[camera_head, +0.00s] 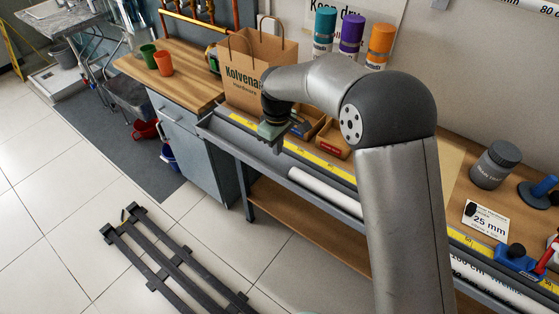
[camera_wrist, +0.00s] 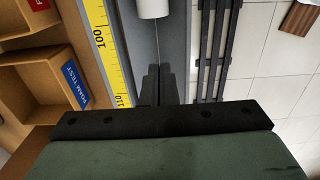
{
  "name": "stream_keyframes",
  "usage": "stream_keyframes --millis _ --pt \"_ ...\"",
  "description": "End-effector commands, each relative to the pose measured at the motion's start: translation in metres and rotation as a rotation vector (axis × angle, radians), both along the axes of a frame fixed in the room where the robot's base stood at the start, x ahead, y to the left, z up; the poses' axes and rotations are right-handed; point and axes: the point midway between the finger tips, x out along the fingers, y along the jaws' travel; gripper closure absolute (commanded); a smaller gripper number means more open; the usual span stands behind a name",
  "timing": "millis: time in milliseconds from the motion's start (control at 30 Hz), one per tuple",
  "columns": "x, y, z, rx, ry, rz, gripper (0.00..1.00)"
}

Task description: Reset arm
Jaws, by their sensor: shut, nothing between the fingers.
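My gripper (camera_head: 277,146) is at the end of my grey arm, over the front edge of the workbench near the paper bag. Its fingers (camera_wrist: 158,84) show in the wrist view as dark, closed together and empty, above the grey rail along the bench edge. My arm reaches across the bench and hides part of it in the head view.
A paper bag (camera_head: 245,88), wooden bins (camera_head: 333,139) and a yellow ruler strip (camera_head: 325,167) are close to my gripper. A white pipe (camera_head: 322,192) lies along the bench front. Green (camera_head: 148,55) and orange cups (camera_head: 164,63) stand left. A dark rack (camera_head: 170,262) is on the floor.

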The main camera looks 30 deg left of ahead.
Motion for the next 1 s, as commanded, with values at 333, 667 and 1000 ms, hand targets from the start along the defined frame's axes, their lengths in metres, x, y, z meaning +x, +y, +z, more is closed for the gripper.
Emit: stream_keyframes --millis 333,667,1000 --pt "0.0 0.001 0.043 0.002 0.0 0.001 1.0" --pt "0.005 -0.044 0.065 -0.003 -0.011 -0.102 1.0" --pt "-0.055 -0.276 0.117 -0.007 -0.038 -0.728 1.0"
